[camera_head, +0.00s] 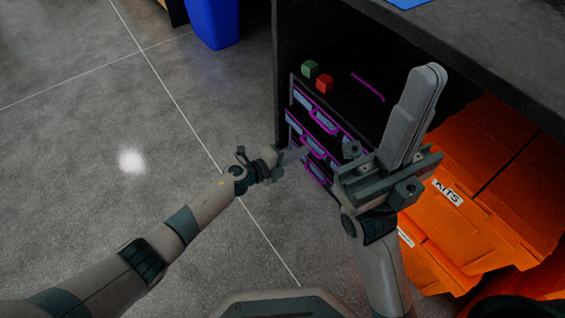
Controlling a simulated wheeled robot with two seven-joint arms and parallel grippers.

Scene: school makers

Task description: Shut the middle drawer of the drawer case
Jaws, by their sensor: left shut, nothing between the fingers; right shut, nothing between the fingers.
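The drawer case (366,112) is black with purple-trimmed drawers and stands on the floor under the dark bench. Its middle drawer (298,126) sticks out a little past the top drawer (322,107). My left gripper (300,154) is shut and empty, just in front of the drawer fronts. I cannot tell whether it touches the middle drawer. My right gripper (430,76) is shut and empty, raised nearer the camera, and hides the right part of the case. The lower drawers are partly hidden by my grippers.
A green cube (310,69) and a red cube (325,84) sit on top of the case. Orange crates (490,185) stand close to the right. The bench top (500,45) overhangs the case. A blue bin (213,20) stands at the back; the floor (90,130) to the left is clear.

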